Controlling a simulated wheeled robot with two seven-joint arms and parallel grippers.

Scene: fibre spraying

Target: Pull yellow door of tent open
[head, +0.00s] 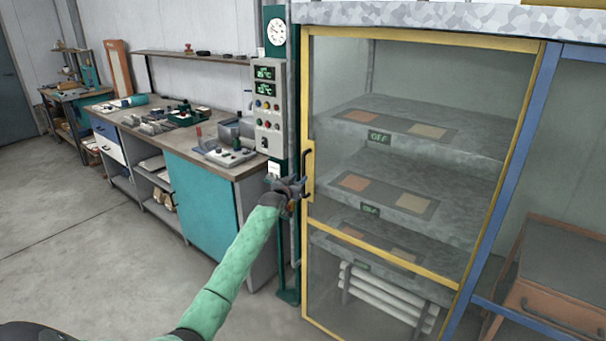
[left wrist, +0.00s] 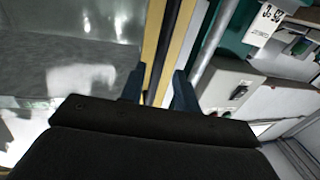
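The yellow-framed door (head: 422,40) of the tent, with clear panels, looks shut. Its black vertical handle (head: 307,174) is on the left side of the frame. My left gripper (head: 300,190) is at the lower part of this handle. In the left wrist view, the two fingers of my left gripper (left wrist: 159,88) stand apart. The dark handle bar (left wrist: 165,50) runs between them, with the yellow frame (left wrist: 154,35) behind it. The fingers do not look closed on the bar; contact cannot be told. My right gripper is not in view.
A grey control panel (head: 268,105) on a green post stands just left of the door. A workbench (head: 150,125) with tools runs along the left wall. Inside the tent are grey shelves (head: 440,135). A blue frame post (head: 515,165) is at right. The floor (head: 80,240) at left is clear.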

